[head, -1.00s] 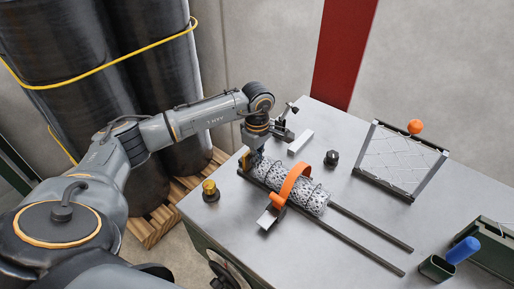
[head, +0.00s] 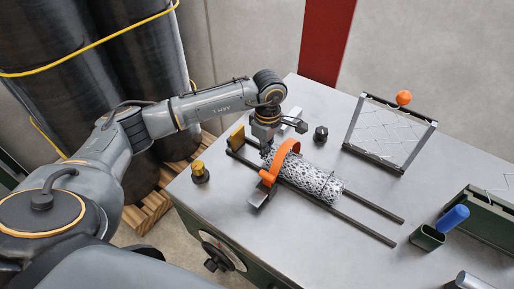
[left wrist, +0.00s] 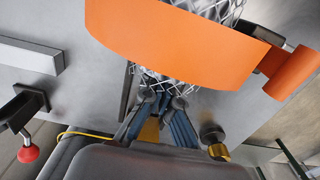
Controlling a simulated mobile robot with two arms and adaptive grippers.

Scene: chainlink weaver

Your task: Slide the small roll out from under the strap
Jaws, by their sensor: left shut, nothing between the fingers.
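The small roll (head: 318,183) is a grey wire-mesh cylinder lying along two dark rails (head: 372,208) on the table. The orange strap (head: 284,158) arches over the roll near its left end. Most of the roll sticks out to the lower right of the strap. My left gripper (head: 266,152) is shut, holding nothing, at the roll's left end. In the left wrist view its fingertips (left wrist: 162,100) are at the mesh edge of the roll (left wrist: 185,84), seemingly touching. The strap (left wrist: 185,45) hides much of the roll there. My right gripper is not in view.
A brass block (head: 236,138) stands at the rails' left end, with a brass knob (head: 200,172) nearby. A black knob (head: 320,134) and a mesh frame (head: 392,134) stand behind. A green holder with a blue handle (head: 455,218) is at right. The rails beyond the roll are clear.

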